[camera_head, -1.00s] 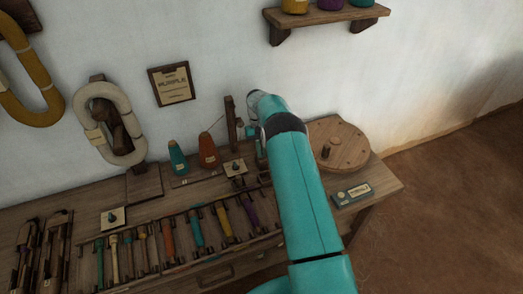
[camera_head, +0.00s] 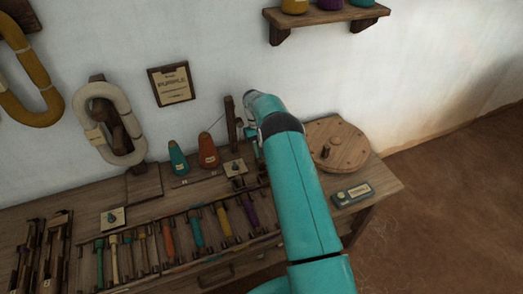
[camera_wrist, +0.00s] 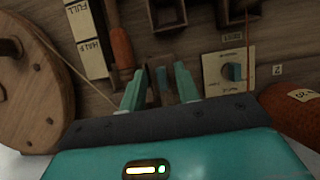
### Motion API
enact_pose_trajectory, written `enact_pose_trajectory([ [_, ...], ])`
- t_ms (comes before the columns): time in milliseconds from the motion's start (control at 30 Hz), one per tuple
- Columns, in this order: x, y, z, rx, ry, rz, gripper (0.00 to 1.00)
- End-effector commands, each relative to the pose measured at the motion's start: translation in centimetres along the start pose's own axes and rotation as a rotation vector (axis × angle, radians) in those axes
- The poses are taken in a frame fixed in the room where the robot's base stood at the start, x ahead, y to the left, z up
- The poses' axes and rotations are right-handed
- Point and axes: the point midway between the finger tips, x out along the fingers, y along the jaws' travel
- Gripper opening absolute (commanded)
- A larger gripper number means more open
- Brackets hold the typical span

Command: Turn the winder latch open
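My gripper (camera_wrist: 160,84) is open, its two teal fingers apart, with dark wooden parts of the bench showing between and beyond them. I cannot tell whether this knob is the winder latch. The round wooden winder wheel (camera_wrist: 28,85) is at the left of the wrist view and shows right of my arm in the head view (camera_head: 338,145). My arm hides the fingertips in the head view.
An orange cone (camera_head: 208,151) and teal cone (camera_head: 178,158) stand behind the plate. A wooden post (camera_head: 231,120) rises close to my wrist. A rack of coloured bobbins (camera_head: 195,232) fills the bench front. A FULL/HALF gauge (camera_wrist: 85,40) and an orange-brown bobbin (camera_wrist: 121,48) lie beyond the fingers.

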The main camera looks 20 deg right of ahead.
Motion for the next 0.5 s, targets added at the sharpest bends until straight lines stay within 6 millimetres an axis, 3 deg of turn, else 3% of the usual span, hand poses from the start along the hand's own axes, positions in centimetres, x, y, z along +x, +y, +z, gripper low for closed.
enact_pose_trajectory([
  [300, -0.1, -0.1, 0.0, 0.0, -0.003, -0.002, 0.32],
  [500, -2.5, -0.1, 0.0, 0.0, 0.0, -0.001, 0.32],
])
